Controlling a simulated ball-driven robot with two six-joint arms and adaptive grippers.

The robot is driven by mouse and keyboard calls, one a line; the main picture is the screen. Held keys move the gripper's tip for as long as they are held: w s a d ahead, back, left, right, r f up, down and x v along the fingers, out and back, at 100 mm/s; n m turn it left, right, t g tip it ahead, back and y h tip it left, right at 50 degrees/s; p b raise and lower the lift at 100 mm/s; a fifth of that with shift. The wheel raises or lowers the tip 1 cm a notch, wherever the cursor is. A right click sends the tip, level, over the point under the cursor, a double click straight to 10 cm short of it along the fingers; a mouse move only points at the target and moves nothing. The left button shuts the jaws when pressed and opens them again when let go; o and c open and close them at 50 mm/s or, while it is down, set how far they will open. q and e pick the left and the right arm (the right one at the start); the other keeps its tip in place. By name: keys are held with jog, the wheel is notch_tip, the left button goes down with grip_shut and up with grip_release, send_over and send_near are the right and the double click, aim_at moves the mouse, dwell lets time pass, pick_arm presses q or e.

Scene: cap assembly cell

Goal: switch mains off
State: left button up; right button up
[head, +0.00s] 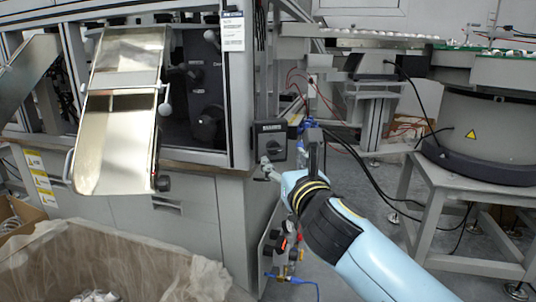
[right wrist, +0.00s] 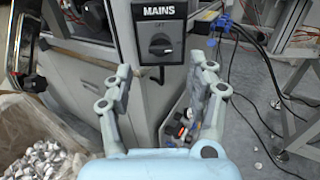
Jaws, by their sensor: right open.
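The mains switch is a dark box with a black rotary knob, on the corner of the machine cabinet in the head view (head: 271,143). In the right wrist view the mains switch (right wrist: 159,32) shows its "MAINS" label, a faint "OFF" mark above the knob, and the knob (right wrist: 160,46) lying roughly level. My right gripper (right wrist: 166,74) is open and empty, its fingers spread either side of and below the knob, apparently apart from it. In the head view the right gripper (head: 291,165) is just in front of the box, partly covering its lower edge. My left gripper is not in view.
A lined bin (head: 120,262) with small pale parts stands at lower left. A metal chute (head: 118,140) hangs from the cabinet. A pneumatic unit (head: 286,245) and loose cables are below and right of the switch. A feeder bowl (head: 485,130) stands on a table at right.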

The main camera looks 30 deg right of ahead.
aim_at(275, 150)
jog(key=b+x, duration=0.1)
jog(key=x, duration=0.6)
jog(key=shift+w+d, duration=0.1)
jog(key=c, duration=1.2)
jog(key=shift+o, duration=0.2)
